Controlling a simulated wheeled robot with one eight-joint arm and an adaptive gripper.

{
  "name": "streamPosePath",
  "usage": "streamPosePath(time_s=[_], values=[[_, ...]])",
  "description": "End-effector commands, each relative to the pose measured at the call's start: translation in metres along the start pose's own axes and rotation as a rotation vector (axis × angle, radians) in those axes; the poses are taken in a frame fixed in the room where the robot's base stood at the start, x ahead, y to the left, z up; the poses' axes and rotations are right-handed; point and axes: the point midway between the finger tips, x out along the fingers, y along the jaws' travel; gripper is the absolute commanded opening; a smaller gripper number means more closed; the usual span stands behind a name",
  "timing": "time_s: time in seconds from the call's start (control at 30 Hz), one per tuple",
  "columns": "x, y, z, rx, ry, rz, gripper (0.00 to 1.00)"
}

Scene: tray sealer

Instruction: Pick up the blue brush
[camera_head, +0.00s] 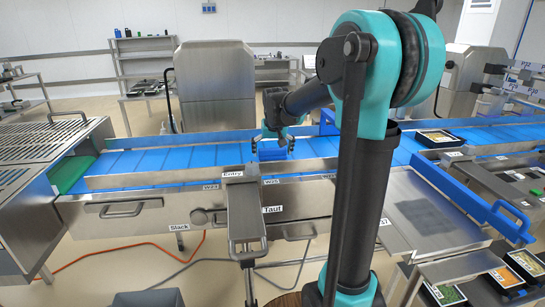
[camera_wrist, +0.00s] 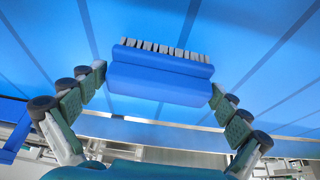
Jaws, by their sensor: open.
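The blue brush (camera_wrist: 160,78) lies on the blue conveyor belt, its row of grey bristles along the far side in the wrist view. In the head view the brush (camera_head: 272,153) shows small, below my gripper (camera_head: 272,142). My gripper (camera_wrist: 158,98) is open, with one finger at the left end of the brush and one at the right end. The fingertips are close to the ends; I cannot tell whether they touch. The brush is in full view between them in the wrist view.
The blue conveyor belt (camera_head: 190,158) runs across the scene, with a steel guard rail (camera_head: 140,178) along its near side. A steel lever arm (camera_head: 243,205) stands in front of the belt. A food tray (camera_head: 437,138) sits at the right. The belt left of the brush is clear.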

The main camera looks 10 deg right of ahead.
Motion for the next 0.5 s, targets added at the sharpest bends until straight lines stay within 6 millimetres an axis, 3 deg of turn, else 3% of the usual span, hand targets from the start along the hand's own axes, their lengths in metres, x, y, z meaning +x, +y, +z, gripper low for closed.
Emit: streamPosePath(time_s=[0.07, 0.4, 0.5], values=[[-0.0002, 0.0, 0.0, 0.0, 0.0, 0.0, 1.0], [-0.0004, 0.0, 0.0, 0.0, 0.0, 0.0, 0.6], [-0.0004, 0.0001, 0.0, 0.0, 0.0, 0.0, 0.6]])
